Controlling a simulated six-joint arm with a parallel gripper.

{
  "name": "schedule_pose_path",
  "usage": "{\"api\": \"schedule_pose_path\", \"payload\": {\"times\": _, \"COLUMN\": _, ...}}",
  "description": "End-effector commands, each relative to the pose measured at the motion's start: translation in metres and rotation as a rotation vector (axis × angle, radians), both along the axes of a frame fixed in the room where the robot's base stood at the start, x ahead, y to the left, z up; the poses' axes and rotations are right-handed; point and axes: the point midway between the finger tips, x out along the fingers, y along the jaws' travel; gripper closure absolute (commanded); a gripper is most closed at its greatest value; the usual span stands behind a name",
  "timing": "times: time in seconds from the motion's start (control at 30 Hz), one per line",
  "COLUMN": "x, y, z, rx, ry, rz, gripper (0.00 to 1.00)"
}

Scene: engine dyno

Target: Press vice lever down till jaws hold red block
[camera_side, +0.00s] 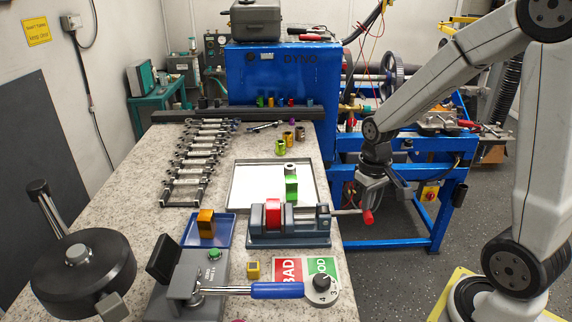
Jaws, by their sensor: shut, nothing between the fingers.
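The vice (290,238) is a grey-blue bench vice on the near right part of the speckled bench. The red block (273,214) stands upright between its jaws; I cannot tell whether both jaws touch it. The vice lever (345,212) is a thin rod that sticks out to the right past the bench edge. It ends in a red knob (368,217). My gripper (375,207) is shut and empty, pointing down right at the knob. Whether its fingertips touch the lever is too small to tell.
A white tray (243,187) with a green block (291,187) lies behind the vice. A blue tray (222,239) with an orange block (206,223) is to its left. A blue-handled device (275,290) and red and green pads (288,268) are in front. Wrenches lie further left.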

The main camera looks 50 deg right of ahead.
Motion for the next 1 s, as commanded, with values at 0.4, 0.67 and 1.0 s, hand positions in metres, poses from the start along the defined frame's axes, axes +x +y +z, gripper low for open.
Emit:
{"api": "schedule_pose_path", "payload": {"times": 0.4, "x": 0.001, "y": 0.0, "z": 0.006, "rx": -0.001, "ry": -0.002, "rz": 0.0, "gripper": 1.0}}
{"api": "schedule_pose_path", "payload": {"times": 0.67, "x": 0.001, "y": 0.0, "z": 0.024, "rx": -0.001, "ry": -0.002, "rz": 0.0, "gripper": 1.0}}
{"api": "schedule_pose_path", "payload": {"times": 1.0, "x": 0.001, "y": 0.0, "z": 0.048, "rx": -0.001, "ry": -0.003, "rz": 0.0, "gripper": 1.0}}
